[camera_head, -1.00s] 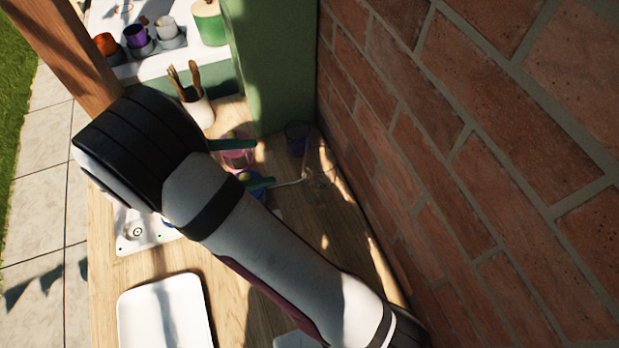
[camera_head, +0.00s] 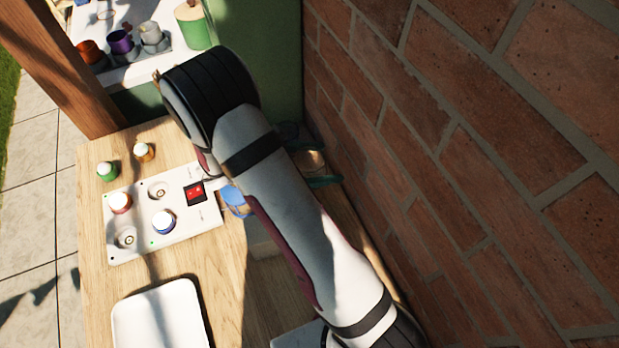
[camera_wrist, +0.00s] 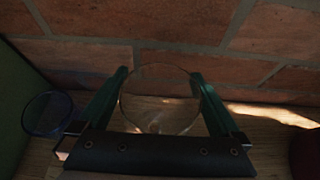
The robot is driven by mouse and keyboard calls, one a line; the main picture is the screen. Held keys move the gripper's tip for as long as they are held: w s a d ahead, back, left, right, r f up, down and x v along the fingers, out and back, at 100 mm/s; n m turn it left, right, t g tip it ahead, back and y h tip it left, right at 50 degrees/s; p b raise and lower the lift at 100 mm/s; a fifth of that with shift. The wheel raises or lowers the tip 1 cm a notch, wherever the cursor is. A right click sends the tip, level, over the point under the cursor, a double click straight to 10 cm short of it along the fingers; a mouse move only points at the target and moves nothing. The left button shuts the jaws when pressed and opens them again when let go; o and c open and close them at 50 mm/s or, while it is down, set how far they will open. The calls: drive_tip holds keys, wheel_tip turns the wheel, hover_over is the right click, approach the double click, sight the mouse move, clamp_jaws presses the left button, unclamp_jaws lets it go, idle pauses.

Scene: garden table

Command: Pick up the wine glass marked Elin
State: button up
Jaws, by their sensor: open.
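In the wrist view a clear glass (camera_wrist: 158,122) with a round rim stands by the brick wall, between the fingers of my gripper (camera_wrist: 159,74). The green fingers are open, one on each side of the glass; I cannot tell whether either touches it. No name is legible on it. In the head view my gripper (camera_head: 308,157) is partly hidden behind my arm, close to the wall, and the glass cannot be made out there.
A dark purple-blue cup (camera_wrist: 47,113) stands left of my gripper, and a dark red object (camera_wrist: 307,152) is at the right edge. The brick wall (camera_head: 480,120) is close. A white panel (camera_head: 185,228) with several knobs and a white tray (camera_head: 160,318) lie on the wooden counter.

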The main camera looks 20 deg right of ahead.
clamp_jaws()
idle(0.3)
